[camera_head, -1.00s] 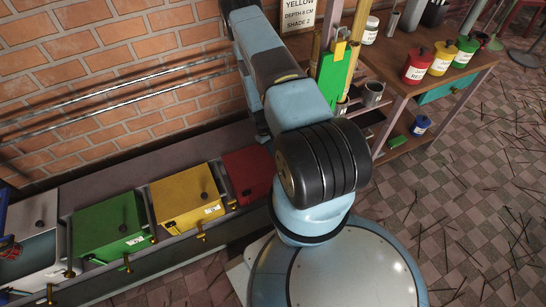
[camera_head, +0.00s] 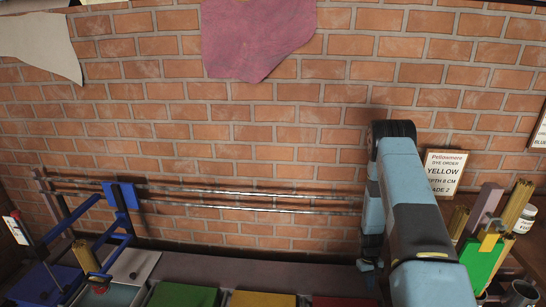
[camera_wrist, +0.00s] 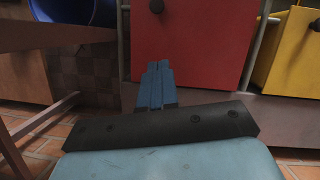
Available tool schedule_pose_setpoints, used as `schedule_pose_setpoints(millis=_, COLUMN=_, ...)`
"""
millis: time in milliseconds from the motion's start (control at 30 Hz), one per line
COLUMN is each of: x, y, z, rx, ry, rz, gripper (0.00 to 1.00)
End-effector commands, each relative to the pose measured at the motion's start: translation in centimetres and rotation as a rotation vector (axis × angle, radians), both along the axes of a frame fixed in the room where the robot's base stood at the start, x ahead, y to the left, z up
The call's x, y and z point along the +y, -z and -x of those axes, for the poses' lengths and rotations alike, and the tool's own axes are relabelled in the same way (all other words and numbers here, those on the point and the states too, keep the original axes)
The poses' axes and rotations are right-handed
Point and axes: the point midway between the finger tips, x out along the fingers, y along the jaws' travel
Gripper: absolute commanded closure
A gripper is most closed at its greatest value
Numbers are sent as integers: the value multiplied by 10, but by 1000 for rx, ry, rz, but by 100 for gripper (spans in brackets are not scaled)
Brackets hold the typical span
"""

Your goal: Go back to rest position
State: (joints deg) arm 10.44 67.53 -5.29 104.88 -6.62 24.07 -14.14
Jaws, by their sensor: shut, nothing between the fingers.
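My gripper (camera_wrist: 158,70) shows in the wrist view with its blue fingers together and nothing between them. Its tips point toward the front of a red box (camera_wrist: 193,45) and are seen against its lower left part. I cannot tell the gap between them. In the head view my arm stands at the right in front of the brick wall, and I cannot make out the gripper's fingers there.
A yellow box (camera_wrist: 292,55) stands right of the red one, and a wooden table (camera_wrist: 45,35) is at the left. In the head view, a blue frame (camera_head: 122,197) with rails stands left, and a yellow dye-order sign (camera_head: 445,172) and green panel (camera_head: 481,262) are at the right.

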Motion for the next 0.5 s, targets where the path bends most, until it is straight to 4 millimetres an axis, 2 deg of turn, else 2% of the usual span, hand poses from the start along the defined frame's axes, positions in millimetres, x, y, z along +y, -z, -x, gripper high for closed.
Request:
schedule_pose_setpoints(millis=33, x=2, y=-22, z=-10, rx=-21, ry=3, rz=3, gripper=100)
schedule_pose_setpoints(millis=233, x=11, y=-96, z=-35, rx=-82, ry=18, rz=11, gripper=100)
schedule_pose_setpoints(millis=500, x=27, y=-194, z=-52, rx=-161, ry=37, rz=15, gripper=100)
